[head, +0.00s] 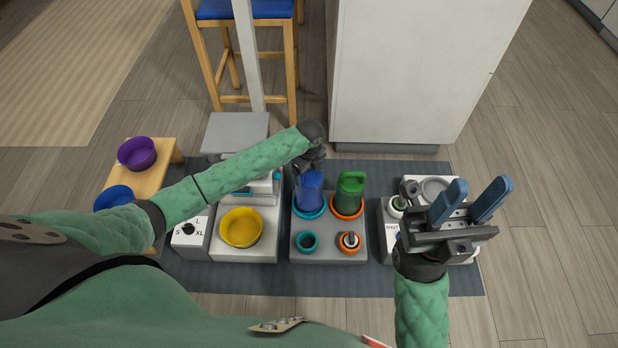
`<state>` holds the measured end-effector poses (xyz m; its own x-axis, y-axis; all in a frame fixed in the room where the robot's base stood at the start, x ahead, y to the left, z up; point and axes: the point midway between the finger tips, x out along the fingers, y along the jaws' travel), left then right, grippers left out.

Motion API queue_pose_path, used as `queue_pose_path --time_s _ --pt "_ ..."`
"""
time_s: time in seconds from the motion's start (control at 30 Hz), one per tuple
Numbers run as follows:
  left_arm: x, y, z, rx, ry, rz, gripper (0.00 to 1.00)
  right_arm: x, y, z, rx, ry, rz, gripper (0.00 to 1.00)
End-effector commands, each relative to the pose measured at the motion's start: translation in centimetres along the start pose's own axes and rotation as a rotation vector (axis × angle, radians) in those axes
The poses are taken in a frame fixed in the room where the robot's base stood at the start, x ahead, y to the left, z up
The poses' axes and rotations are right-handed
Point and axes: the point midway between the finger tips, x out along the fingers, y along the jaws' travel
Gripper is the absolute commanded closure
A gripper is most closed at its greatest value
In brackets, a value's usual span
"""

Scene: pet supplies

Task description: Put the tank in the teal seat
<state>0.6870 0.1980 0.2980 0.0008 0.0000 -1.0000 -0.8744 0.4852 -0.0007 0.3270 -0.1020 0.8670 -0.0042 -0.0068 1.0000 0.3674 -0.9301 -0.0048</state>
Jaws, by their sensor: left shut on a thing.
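The blue tank (310,196) stands upright at the large teal seat (322,213), on the back left of a grey block. Its lower end is within the ring as seen from above; I cannot tell whether it rests fully down. My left gripper (312,170) is shut on the top of the blue tank, and its fingers are mostly hidden by the wrist. A green tank (350,194) with a handle stands in the orange seat (347,213) just to the right. My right gripper (474,200) is open and empty, raised over the right end of the mat.
The grey block (326,252) also has a small teal ring (307,242) and a small orange ring (349,243) in front. A yellow bowl (241,228) sits to the left. Purple (137,153) and blue (114,196) bowls are on a wooden stand. A white cabinet (420,70) rises behind.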

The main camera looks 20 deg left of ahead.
Motion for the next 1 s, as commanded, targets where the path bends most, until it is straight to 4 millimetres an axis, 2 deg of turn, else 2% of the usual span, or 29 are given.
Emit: queue_pose_path --time_s 0.1,0.2,0.57,0.6,0.67,0.93,1.0 --pt "1.9 0.1 0.0 -0.001 0.0 0.002 0.6 -0.5 -0.1 0.1 0.01 0.003 0.005 0.64" --pt "2.7 0.0 0.0 0.0 0.0 0.001 0.6 -0.5 -0.1 0.1 0.017 0.004 0.008 0.64" --pt "2.9 0.0 0.0 -0.001 0.0 0.001 0.6 -0.1 -0.1 0.1 0.017 0.011 0.005 0.64" --pt "3.0 0.1 0.0 -0.001 0.0 0.002 0.11 -0.1 -0.1 0.1 0.016 0.011 0.004 0.64" --pt "3.0 0.1 0.0 -0.001 0.0 0.001 0.0 -0.2 -0.1 0.1 0.015 0.01 0.005 0.64" --pt "2.9 0.0 0.0 0.0 0.0 0.001 0.0 -0.6 -0.1 0.1 0.016 0.0 0.009 0.64" --pt "2.2 0.0 0.0 0.0 -0.001 0.0 0.0 -0.4 -0.1 0.1 0.017 -0.001 0.011 0.64"
